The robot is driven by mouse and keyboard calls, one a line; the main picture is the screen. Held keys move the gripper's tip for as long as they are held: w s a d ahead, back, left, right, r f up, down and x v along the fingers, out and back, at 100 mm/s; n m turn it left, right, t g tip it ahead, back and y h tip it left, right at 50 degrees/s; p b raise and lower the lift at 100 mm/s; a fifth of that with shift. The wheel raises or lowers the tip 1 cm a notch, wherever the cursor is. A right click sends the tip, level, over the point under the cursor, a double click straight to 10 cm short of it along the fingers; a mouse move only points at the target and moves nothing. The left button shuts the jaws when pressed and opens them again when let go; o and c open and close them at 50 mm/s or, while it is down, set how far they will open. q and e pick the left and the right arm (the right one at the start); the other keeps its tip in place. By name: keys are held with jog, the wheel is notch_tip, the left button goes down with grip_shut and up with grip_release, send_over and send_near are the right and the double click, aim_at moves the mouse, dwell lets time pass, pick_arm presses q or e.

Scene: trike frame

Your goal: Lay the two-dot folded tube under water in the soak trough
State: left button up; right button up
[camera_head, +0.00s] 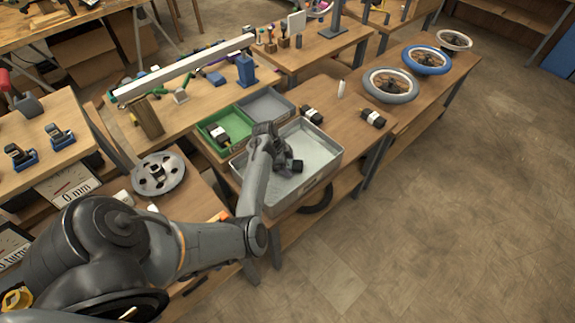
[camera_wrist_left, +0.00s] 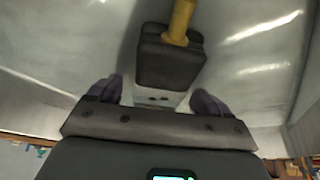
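The soak trough (camera_head: 318,183) is a pale metal basin on the middle bench. My left gripper (camera_head: 286,158) reaches down into it. A folded tube (camera_wrist_left: 168,62), black with a yellow stem, lies between and ahead of the left fingers in the wrist view; its white band (camera_wrist_left: 155,98) shows two dark dots. The left gripper, also in the wrist view (camera_wrist_left: 157,98), is open, with a gap beside the band. The tube's dark end shows by the gripper in the head view (camera_head: 295,165). I cannot tell how deep the water is over it. My right gripper is out of view.
A green tray (camera_head: 238,127) holding another folded tube (camera_head: 218,134) and a grey tray (camera_head: 268,103) adjoin the trough. Two more folded tubes (camera_head: 312,115) (camera_head: 373,118) and a white bottle (camera_head: 341,89) stand behind it. Wheels (camera_head: 390,85) lie farther right.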

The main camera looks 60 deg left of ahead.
pick_arm(q)
jog(key=shift+r, duration=0.1)
jog(key=s+a+r+n+g+y+p, duration=0.1)
jog(key=s+r, duration=0.2)
jog(key=r, duration=0.3)
jog(key=s+a+r+y+p, duration=0.1)
jog(key=s+a+r, duration=0.15)
jog(key=r, duration=0.35)
jog(key=s+d+n, duration=0.1)
jog(key=s+d, duration=0.3)
jog(key=d, duration=0.8)
jog(key=s+d+n, duration=0.1)
jog(key=s+d, duration=0.4)
jog(key=d, duration=0.7)
jog(key=s+d+n, duration=0.1)
jog(key=s+d, duration=0.3)
jog(key=d, duration=0.8)
jog(key=shift+s+d+r+n+t, duration=0.15)
jog(key=shift+s+r+n+t, duration=0.1)
jog(key=shift+n+t, duration=0.15)
